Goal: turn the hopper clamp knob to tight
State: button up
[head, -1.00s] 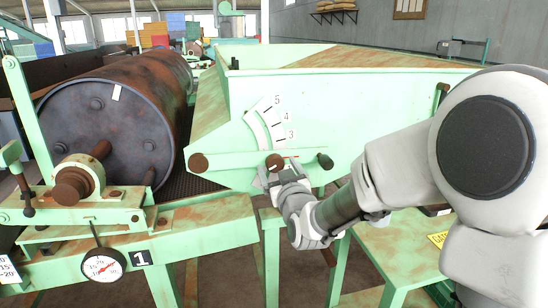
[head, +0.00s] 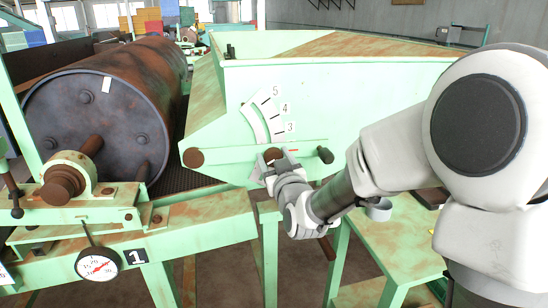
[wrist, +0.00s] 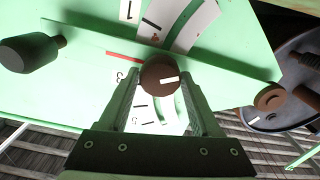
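The hopper clamp knob is a round brown knob (head: 272,155) on the green pointer arm on the hopper's side. In the wrist view the knob (wrist: 158,72) has a white line on its face, lying roughly crosswise. My gripper (head: 270,168) is at the knob. The wrist view shows the fingers of my gripper (wrist: 160,88) on both sides of it, the tips very close to its edges. I cannot tell whether they touch it. A scale (head: 266,115) marked 3, 4, 5 stands above, and a short red mark (wrist: 124,57) lies beside the knob.
A black handle (head: 325,155) sticks out at the arm's right end, and a brown pivot (head: 193,157) is at its left. A large rusty drum (head: 95,120) lies at left. A dial gauge (head: 98,264) hangs in front. A green table (head: 395,245) stands below my arm.

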jog(key=c, duration=0.9)
jog(key=shift+f+m+b, duration=0.1)
jog(key=shift+m+b, duration=0.2)
jog(key=shift+b, duration=0.15)
jog(key=m+b, duration=0.3)
jog(key=shift+d+f+m, duration=0.1)
jog(key=shift+m, duration=0.2)
jog(key=m+b, duration=0.4)
jog(key=m, duration=0.2)
jog(key=shift+d+b, duration=0.1)
jog(key=shift+b, duration=0.2)
jog(key=m+b, duration=0.2)
jog(key=m, duration=0.4)
jog(key=shift+w+d+m, duration=0.1)
jog(key=shift+m, duration=0.3)
jog(key=m+b, duration=0.1)
jog(key=m, duration=0.4)
jog(key=shift+f, duration=0.1)
jog(key=shift+m+b, duration=0.3)
